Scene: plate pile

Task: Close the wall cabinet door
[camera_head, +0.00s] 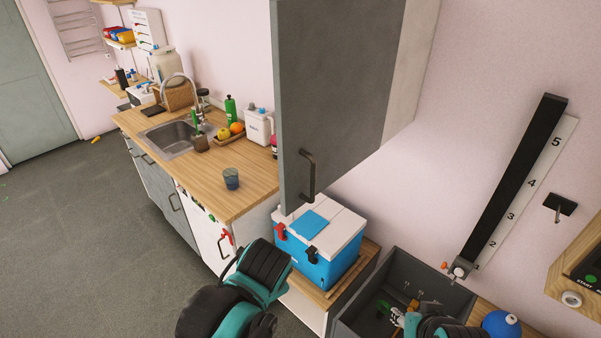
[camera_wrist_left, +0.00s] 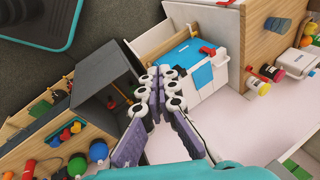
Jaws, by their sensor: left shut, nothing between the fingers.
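The wall cabinet's dark grey door (camera_head: 335,85) fills the upper middle of the head view. Its black bar handle (camera_head: 308,175) is near the lower left corner. The cabinet's pale side (camera_head: 411,70) shows to the right of the door. The inside is hidden, and I cannot tell how far the door stands open. My left arm is below the handle in the head view, apart from the door, with its fingers hidden there. My left gripper (camera_wrist_left: 160,80) shows in the left wrist view, shut and empty, above the cooler area.
A blue and white cooler (camera_head: 318,245) stands below the cabinet; it also shows in the left wrist view (camera_wrist_left: 190,62). A grey open bin (camera_head: 385,268) is to its right. A wooden counter (camera_head: 258,178) with sink and a blue cup (camera_head: 231,179) lies left.

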